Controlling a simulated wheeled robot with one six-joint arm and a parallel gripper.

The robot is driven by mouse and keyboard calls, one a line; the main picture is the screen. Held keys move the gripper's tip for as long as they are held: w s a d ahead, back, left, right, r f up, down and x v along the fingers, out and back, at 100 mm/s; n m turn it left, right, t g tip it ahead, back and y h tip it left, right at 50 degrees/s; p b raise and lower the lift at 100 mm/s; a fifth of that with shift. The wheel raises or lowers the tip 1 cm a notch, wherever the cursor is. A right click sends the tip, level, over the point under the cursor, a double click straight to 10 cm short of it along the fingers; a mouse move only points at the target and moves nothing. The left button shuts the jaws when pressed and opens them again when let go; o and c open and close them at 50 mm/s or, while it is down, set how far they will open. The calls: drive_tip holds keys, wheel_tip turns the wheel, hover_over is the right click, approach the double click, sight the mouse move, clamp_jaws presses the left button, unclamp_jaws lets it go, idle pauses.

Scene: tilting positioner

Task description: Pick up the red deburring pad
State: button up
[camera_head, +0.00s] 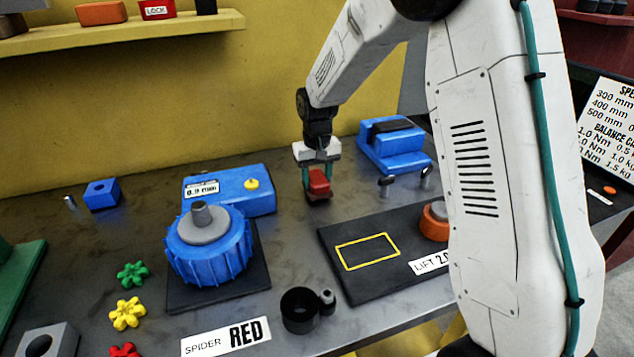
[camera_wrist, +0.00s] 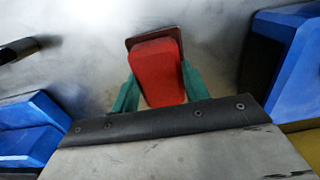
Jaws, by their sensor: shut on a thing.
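The red deburring pad (camera_head: 319,183) is a small red block with a dark plate on its lower side. In the head view it is between the green fingers of my gripper (camera_head: 318,180), near the back of the grey bench. In the wrist view the red pad (camera_wrist: 157,75) is between the two green fingertips of my gripper (camera_wrist: 160,88), which are shut on it. The dark plate shows at its far end. I cannot tell whether the pad touches the bench or is slightly above it.
A blue device (camera_head: 393,146) stands right of the pad, and a blue box with a yellow knob (camera_head: 232,190) stands left. In front are a blue ribbed motor (camera_head: 208,250), a black mat (camera_head: 350,282) with a yellow outline and a black cup (camera_head: 298,310). A yellow wall rises behind.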

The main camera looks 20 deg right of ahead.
wheel_tip(320, 180, up, 3)
drive_tip(key=shift+f, duration=0.2)
drive_tip(key=s+d, duration=0.2)
drive_tip(key=s, duration=0.3)
drive_tip(key=s+d, duration=0.1)
drive_tip(key=s, duration=0.4)
drive_tip(key=s+d+r, duration=0.1)
drive_tip(key=s+d, duration=0.1)
drive_tip(key=s, duration=0.3)
drive_tip(key=shift+d, duration=0.3)
